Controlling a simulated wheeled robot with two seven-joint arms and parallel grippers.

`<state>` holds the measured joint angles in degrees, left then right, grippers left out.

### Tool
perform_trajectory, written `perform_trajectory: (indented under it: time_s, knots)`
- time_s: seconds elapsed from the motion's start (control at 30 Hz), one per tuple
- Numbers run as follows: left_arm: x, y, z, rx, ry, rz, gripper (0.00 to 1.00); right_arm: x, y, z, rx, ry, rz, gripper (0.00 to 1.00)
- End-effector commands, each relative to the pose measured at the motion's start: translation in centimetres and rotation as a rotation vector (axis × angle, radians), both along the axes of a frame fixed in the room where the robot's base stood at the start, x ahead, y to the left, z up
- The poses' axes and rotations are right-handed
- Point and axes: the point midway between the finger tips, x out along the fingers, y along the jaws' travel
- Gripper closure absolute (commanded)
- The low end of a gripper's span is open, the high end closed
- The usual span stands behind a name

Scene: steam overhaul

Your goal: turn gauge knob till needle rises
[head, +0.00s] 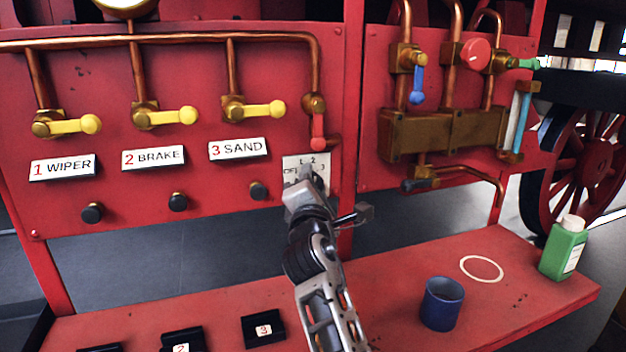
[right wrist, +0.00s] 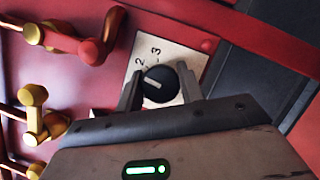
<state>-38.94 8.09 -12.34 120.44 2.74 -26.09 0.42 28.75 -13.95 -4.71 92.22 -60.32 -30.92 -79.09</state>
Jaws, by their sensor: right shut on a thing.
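The black gauge knob (right wrist: 160,85) sits on a pale plate (right wrist: 185,54) marked with numbers, fixed to the red panel. In the right wrist view its white pointer line slants to the upper left, roughly toward the 2. My right gripper (right wrist: 159,80) is shut on the knob, one finger on each side. In the head view the plate (head: 295,160) shows at the panel's lower right, and my right gripper (head: 308,178) covers most of the knob. A brass-rimmed gauge (head: 127,4) is cut off by the top edge; its needle does not show. My left gripper is not in view.
A red-handled valve (head: 317,128) hangs just above the plate. Yellow levers (head: 70,125) and black knobs (head: 178,202) line the panel to the left. On the red bench below stand a blue cup (head: 442,304) and a green bottle (head: 564,250).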

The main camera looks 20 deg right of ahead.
Motion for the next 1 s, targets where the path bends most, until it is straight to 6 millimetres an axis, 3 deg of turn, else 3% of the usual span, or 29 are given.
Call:
perform_trajectory:
  time_s: [0.4, 0.93, 0.97, 1.0]
  knots:
    - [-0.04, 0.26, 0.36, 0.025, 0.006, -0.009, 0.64, 0.01, -0.03, -0.21, 0.183, 0.013, -0.002, 0.85]
    - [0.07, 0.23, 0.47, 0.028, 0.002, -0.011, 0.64, 0.01, -0.03, -0.35, 0.205, 0.014, -0.002, 0.85]
    - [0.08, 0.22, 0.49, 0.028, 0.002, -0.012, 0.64, 0.01, -0.03, -0.35, 0.205, 0.014, -0.002, 0.60]
    - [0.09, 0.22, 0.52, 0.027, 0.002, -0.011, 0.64, 0.00, -0.03, -0.36, 0.205, 0.014, -0.002, 0.48]
